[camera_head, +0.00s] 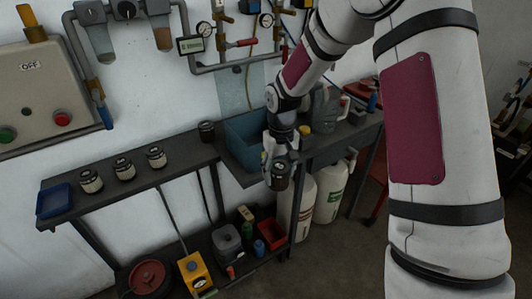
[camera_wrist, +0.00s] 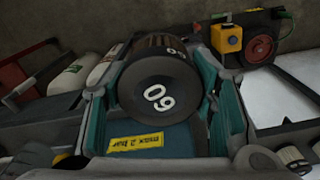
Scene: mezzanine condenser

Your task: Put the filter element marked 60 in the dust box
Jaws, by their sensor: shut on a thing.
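My gripper (camera_head: 281,170) is shut on a dark, round filter element (camera_head: 279,182) and holds it up off the shelf. In the wrist view the filter element (camera_wrist: 157,82) sits between the two fingers, and its end face shows the mark 60. A blue open-topped box (camera_head: 243,135), which looks like the dust box, stands on the shelf. My gripper is beside its right front corner in the head view, and the inside is mostly hidden. I cannot tell the exact gap between them.
Several other filter elements (camera_head: 124,169) stand on the shelf (camera_head: 178,166), with a dark one (camera_head: 207,130) left of the box. A small blue tray (camera_head: 54,201) is at the far left. A grey jug (camera_head: 325,108) stands right of the box.

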